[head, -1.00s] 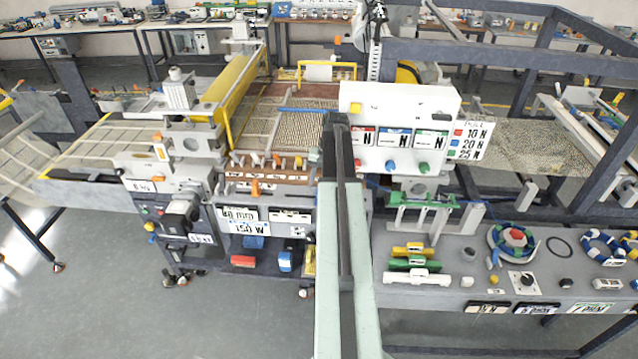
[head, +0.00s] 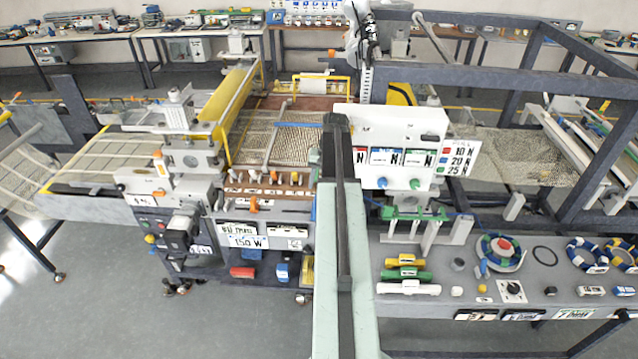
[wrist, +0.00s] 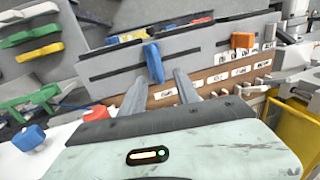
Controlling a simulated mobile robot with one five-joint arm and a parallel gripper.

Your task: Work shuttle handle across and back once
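A blue upright handle (wrist: 153,62) stands in a dark slot of a grey panel (wrist: 110,68) in the wrist view; I take it for the shuttle handle, though no label confirms this. My gripper (wrist: 160,74) is open, with its two fingers apart and pointing at the panel. The blue handle shows between the fingertips, with no clear contact; the depth gap is hard to judge. An orange handle (wrist: 242,40) stands further right in another slot, and it also shows in the head view (head: 254,204). In the head view my arm hides the gripper and the blue handle.
A peg strip with white labels (wrist: 220,77) lies close beside the panel. A white box with coloured knobs (head: 395,125) stands right of my arm. The grey side table (head: 420,305) holds coloured blocks and rings.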

